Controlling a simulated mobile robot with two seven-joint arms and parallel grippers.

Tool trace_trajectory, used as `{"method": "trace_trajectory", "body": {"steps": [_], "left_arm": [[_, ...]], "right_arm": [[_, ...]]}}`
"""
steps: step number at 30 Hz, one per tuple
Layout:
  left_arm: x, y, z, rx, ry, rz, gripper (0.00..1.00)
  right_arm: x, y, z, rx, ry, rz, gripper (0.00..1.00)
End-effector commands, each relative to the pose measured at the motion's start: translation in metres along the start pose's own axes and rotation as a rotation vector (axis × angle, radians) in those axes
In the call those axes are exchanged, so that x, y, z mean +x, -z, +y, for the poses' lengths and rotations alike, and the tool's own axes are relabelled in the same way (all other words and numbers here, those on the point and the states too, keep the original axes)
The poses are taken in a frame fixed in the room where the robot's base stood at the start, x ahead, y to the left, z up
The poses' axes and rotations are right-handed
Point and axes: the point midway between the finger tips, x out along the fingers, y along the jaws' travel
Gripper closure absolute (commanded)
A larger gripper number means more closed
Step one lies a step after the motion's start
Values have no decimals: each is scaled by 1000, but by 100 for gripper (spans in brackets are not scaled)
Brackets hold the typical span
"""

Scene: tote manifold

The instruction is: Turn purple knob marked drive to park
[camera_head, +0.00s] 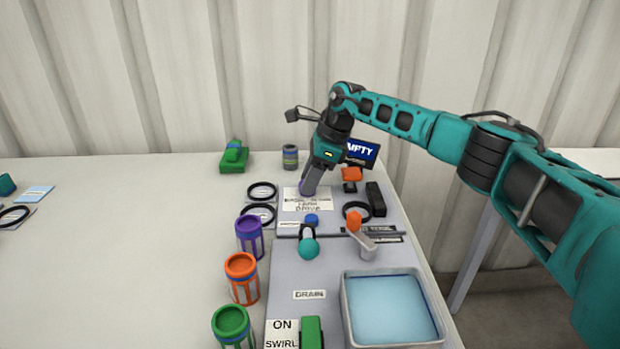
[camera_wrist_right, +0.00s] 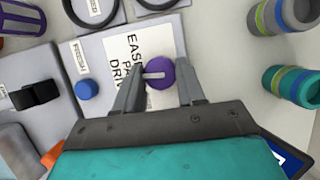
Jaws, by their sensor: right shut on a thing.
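The purple knob (camera_wrist_right: 160,76) sits on a panel beside a white label (camera_wrist_right: 137,45) whose partly covered text seems to include "PARK" and "DRIVE". A pale bar crosses the knob's top, lying roughly sideways in the right wrist view. My right gripper (camera_wrist_right: 158,82) is shut on the knob, one finger on each side. In the head view my right gripper (camera_head: 308,188) points down at the label (camera_head: 308,204) and hides most of the knob. My left gripper is not in view.
A teal-ended lever (camera_head: 309,248) and a water basin (camera_head: 345,312) are nearer. The table's left is mostly clear.

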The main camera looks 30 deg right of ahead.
Motion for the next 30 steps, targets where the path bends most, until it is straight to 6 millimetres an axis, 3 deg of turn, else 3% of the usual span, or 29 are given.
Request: {"method": "trace_trajectory", "body": {"steps": [23, 24, 30], "left_arm": [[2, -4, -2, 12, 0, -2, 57], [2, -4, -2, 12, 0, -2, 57], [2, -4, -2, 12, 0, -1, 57]], "right_arm": [[0, 0, -1, -103, -41, 1, 91], [0, 0, -1, -103, -41, 2, 58], [0, 0, -1, -102, -41, 1, 39]]}}
